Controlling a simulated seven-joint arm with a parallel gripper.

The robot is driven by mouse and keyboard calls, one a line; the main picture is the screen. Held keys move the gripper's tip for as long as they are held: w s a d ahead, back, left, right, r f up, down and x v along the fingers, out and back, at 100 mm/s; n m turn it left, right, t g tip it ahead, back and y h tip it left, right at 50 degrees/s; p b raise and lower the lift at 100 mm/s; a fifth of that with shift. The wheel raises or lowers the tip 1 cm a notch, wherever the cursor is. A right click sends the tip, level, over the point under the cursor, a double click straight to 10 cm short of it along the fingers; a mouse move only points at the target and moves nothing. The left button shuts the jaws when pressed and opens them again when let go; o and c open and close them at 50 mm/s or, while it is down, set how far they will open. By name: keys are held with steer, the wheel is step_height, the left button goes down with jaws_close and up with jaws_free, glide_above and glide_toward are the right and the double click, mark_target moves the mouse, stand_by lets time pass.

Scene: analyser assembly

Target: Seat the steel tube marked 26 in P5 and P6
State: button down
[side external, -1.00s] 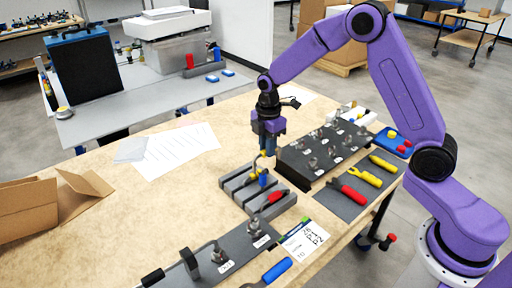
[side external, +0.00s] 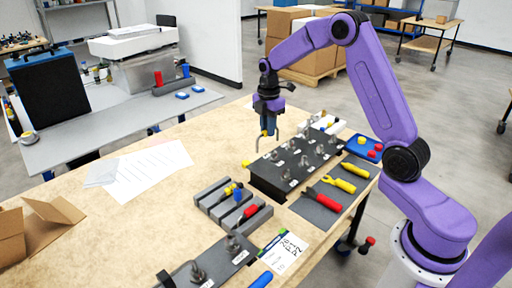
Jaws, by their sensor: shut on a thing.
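My gripper (side external: 268,130) is shut on a thin bent steel tube (side external: 258,142) with a yellow part near the fingers. It holds the tube above the table, at the back left of the black fitting block (side external: 268,183). The tube's legs hang downward; whether they touch anything is unclear. Several grey metal fittings (side external: 304,161) stand on the block with small white labels. The labels and the tube's marking are too small to read, so I cannot tell which fittings are P5 and P6.
A grey slotted rack (side external: 212,188) holds pieces with yellow, blue and red parts. A dark plate with fittings (side external: 236,268) lies at the front. Red and yellow tools (side external: 325,201) lie right of the block. A printed card (side external: 284,254) is nearby. The left table is mostly clear around papers (side external: 150,170).

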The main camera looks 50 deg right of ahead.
steer(key=w+d, duration=0.1)
steer(key=d, duration=0.9)
steer(key=shift+w+f, duration=0.1)
steer(key=shift+f, duration=2.15)
steer(key=shift+f, duration=1.1)
steer(key=c, duration=1)
jaws_free()
steer(key=shift+o, duration=0.2)
step_height(320, 180, up, 17)
steer(key=shift+r, duration=0.2)
steer(key=shift+a, duration=0.1)
